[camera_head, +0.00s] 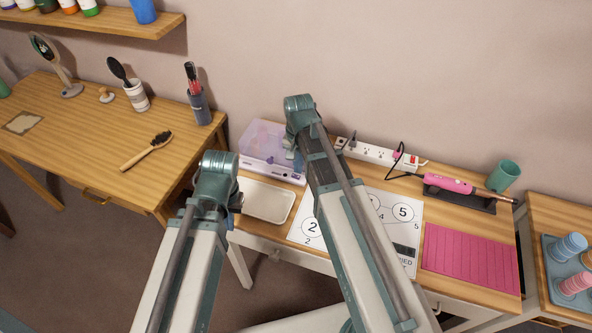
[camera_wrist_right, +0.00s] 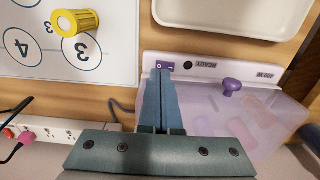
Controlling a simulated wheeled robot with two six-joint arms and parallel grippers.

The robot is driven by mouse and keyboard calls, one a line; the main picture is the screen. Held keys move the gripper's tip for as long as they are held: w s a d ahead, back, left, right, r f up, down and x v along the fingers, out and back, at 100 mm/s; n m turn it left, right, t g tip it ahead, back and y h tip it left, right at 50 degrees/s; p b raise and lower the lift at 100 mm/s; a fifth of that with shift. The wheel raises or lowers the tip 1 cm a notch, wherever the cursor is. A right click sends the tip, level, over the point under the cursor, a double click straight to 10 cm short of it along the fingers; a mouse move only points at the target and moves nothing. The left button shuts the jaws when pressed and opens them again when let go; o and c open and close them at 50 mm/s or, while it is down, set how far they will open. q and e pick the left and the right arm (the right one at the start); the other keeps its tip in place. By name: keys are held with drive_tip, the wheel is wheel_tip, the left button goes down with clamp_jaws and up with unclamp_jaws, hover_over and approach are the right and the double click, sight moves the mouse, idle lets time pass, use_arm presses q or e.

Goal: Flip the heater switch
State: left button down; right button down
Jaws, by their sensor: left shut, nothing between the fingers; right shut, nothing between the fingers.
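The heater is a pale purple, see-through box (camera_head: 262,140) with a white front panel, at the back left of the middle table. In the head view my right arm hides most of that gripper (camera_head: 298,160). My left gripper (camera_head: 236,199) is shut, mostly hidden behind its arm, near the white tray.
A white tray (camera_head: 268,201) lies in front of the heater. A numbered sheet (camera_head: 407,236) bears a yellow cylinder (camera_wrist_right: 75,22). A power strip (camera_head: 373,152), a pink hot tool (camera_head: 447,184), a green cup (camera_head: 504,175) and a pink mat (camera_head: 470,258) are to the right.

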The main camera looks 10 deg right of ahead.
sight(297, 178)
wheel_tip(297, 178, up, 5)
drive_tip(key=p, duration=0.4)
drive_tip(key=shift+f, duration=0.15)
drive_tip(key=shift+s+a, duration=0.25)
drive_tip(key=s+a+n+h, duration=0.1)
drive_tip(key=s+a+n, duration=0.9)
drive_tip(key=s, duration=0.3)
drive_tip(key=shift+s+n, duration=0.3)
drive_tip(key=shift+s, duration=0.1)
